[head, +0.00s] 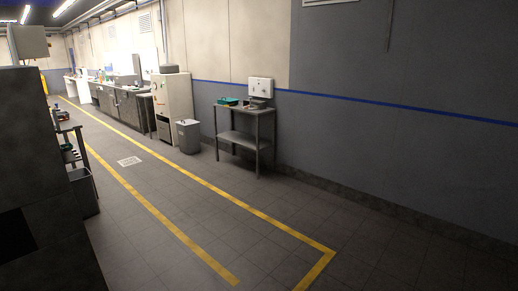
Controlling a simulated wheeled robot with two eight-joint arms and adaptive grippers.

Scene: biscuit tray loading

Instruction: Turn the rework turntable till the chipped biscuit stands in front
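I cannot make out the rework turntable or the chipped biscuit in the head view. Neither of my grippers shows in the head view.
A grey table (239,112) against the right wall carries a green tray (228,101) and a white box-like device (261,87). A grey bin (188,136) and a pale cabinet (172,97) stand beyond it. Dark machinery (40,180) fills the left. The tiled floor (190,190) between yellow lines is clear.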

